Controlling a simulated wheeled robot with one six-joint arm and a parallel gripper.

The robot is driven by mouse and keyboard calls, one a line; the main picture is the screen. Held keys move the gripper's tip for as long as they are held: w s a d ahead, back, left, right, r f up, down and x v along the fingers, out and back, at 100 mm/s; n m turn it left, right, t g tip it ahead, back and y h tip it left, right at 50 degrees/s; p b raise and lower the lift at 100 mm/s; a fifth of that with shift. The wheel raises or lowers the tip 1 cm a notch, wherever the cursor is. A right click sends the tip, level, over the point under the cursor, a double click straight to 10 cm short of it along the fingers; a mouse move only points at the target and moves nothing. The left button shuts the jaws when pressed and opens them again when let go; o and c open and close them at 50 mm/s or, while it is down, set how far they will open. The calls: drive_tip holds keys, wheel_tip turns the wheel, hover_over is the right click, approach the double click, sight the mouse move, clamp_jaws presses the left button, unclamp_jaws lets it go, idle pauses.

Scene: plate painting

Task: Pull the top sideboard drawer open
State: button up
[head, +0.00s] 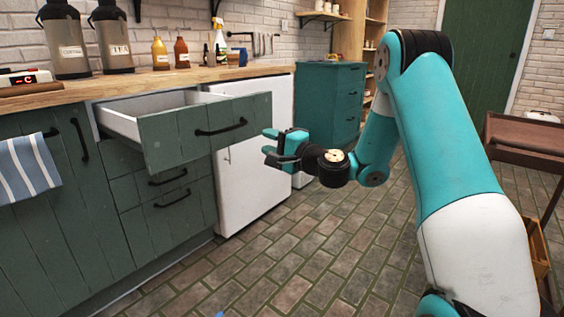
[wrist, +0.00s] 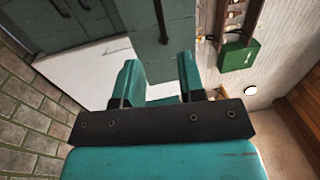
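The top sideboard drawer (head: 186,134) is pulled well out, with its white inside showing in the head view. Its green front (wrist: 149,48) also shows ahead of my gripper in the wrist view. The dark bar handle (head: 220,129) is on that front and shows at the top of the wrist view (wrist: 160,18). My gripper (head: 270,142) is right of the handle and apart from it. In the wrist view, its two teal fingers (wrist: 159,66) stand apart with nothing held between them.
Two closed drawers (head: 170,205) lie below the open one. A white appliance (head: 252,165) stands beside them under the wooden counter (head: 150,82). Flasks and bottles stand on the counter. A teal cabinet (head: 328,105) is behind my gripper. The brick floor is clear in front.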

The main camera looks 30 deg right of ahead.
drive_tip(key=shift+b+v, duration=1.7)
drive_tip(key=shift+v, duration=0.3)
drive_tip(key=s+a+n+g+y, duration=0.2)
drive_tip(key=s+a+n+g, duration=0.15)
drive_tip(key=a, duration=0.35)
drive_tip(key=s+a+f+n+g+y, duration=0.1)
drive_tip(key=s+a+n+g, duration=0.1)
drive_tip(key=a+n+g, duration=0.3)
drive_tip(key=s+a+n+g+y, duration=0.1)
drive_tip(key=s+a+n+y, duration=0.15)
drive_tip(key=a, duration=0.55)
drive_tip(key=s+a+f+n+g+h, duration=0.1)
drive_tip(key=s+f+n+g+h, duration=0.2)
drive_tip(key=s, duration=0.5)
drive_tip(key=s+a+n+g+h, duration=0.1)
drive_tip(key=s+n+g+h, duration=0.2)
drive_tip(key=s, duration=0.4)
drive_tip(key=s+a+f+n+g+h, duration=0.1)
drive_tip(key=s+f+n+g, duration=0.15)
drive_tip(key=s+n, duration=0.4)
wheel_tip(320, 180, up, 39)
drive_tip(key=s+m+p, duration=0.1)
drive_tip(key=m+p, duration=0.1)
drive_tip(key=p, duration=3.6)
drive_tip(key=shift+s+f+p, duration=0.2)
drive_tip(key=shift+p, duration=0.1)
